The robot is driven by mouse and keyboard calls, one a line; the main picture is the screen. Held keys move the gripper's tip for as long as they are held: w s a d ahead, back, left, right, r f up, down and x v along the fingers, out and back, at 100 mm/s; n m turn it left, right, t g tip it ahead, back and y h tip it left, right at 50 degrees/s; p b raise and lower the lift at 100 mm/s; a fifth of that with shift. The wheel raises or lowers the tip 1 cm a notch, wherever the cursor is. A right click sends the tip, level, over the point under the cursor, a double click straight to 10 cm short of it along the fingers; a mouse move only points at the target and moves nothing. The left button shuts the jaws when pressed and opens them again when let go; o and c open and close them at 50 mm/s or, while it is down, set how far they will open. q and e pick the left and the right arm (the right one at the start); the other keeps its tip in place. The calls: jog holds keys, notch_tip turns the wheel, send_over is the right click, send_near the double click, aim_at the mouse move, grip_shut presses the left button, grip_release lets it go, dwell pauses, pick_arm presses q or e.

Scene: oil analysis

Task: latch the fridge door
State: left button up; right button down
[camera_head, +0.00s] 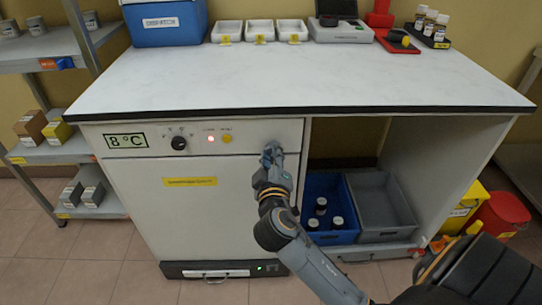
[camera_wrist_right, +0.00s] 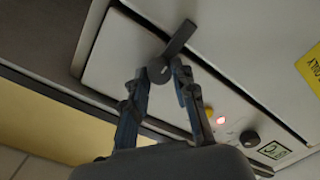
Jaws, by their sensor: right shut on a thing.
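The fridge door (camera_head: 200,215) is a white panel under the counter with a yellow label, and it looks closed against the frame. Above it is the control strip (camera_head: 240,138) with an 8 °C display, a black knob and a red light. My right gripper (camera_head: 272,150) is at the strip's right end. In the right wrist view my right gripper (camera_wrist_right: 163,82) is shut on the dark latch (camera_wrist_right: 178,41) at its round pivot end. The latch's lever slants up and right, and its tip appears to lie across the seam over the door. My left gripper is out of view.
The white counter (camera_head: 290,80) overhangs the fridge, with a blue box, white trays and dark vials at its back. An open bay right of the door holds a blue crate (camera_head: 345,234) with bottles and a grey crate (camera_head: 402,233). Shelves stand at left.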

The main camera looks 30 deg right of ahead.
jog(key=shift+f, duration=0.1)
jog(key=c, duration=1.1)
grip_release()
jog(key=v, duration=1.2)
